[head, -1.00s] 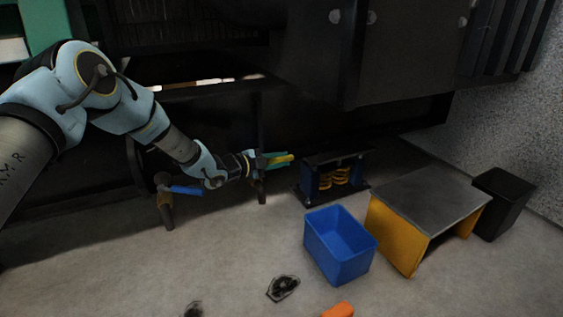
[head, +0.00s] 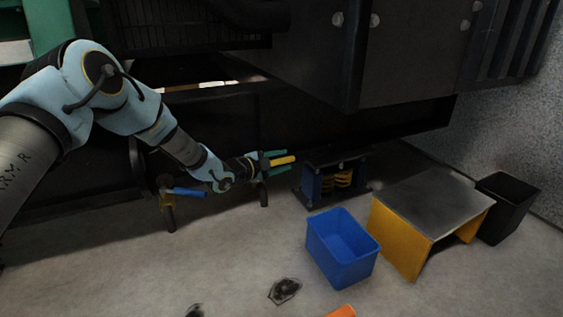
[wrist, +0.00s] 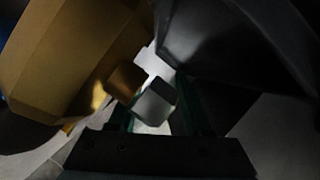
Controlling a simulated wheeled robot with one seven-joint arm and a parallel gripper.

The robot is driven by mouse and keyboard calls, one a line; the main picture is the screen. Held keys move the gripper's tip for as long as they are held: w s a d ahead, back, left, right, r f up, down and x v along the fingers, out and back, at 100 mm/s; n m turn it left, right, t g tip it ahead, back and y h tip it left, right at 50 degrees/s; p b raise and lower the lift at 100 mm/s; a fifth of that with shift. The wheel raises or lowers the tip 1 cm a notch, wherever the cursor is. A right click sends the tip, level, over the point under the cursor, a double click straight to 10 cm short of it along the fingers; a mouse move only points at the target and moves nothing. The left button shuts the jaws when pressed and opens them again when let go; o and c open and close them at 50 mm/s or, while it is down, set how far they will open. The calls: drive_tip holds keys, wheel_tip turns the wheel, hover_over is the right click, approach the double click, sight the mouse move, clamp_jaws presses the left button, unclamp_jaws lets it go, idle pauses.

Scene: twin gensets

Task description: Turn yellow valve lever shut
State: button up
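The yellow valve lever (head: 284,160) sticks out to the right from a pipe stub in front of the dark genset skid in the head view. My gripper (head: 280,163) is at the lever, with one green finger above it and one below. The fingers are spread, with a gap visible on each side of the lever. In the wrist view, the green fingers of my gripper (wrist: 160,118) are dim, and a small grey and brown piece shows between them. I cannot tell which part of the valve that is. The valve body is mostly hidden behind my gripper.
A blue valve lever (head: 188,192) is on another stub to the left. A spring mount (head: 312,187), a blue bin (head: 338,265), a yellow-sided bench (head: 400,247) and a black bin (head: 510,205) stand to the right.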

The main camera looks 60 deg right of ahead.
drive_tip(key=p+v, duration=0.4)
drive_tip(key=v, duration=0.6)
drive_tip(key=shift+r, duration=0.1)
drive_tip(key=shift+a+p, duration=0.35)
drive_tip(key=shift+a, duration=0.05)
drive_tip(key=shift+w, duration=0.1)
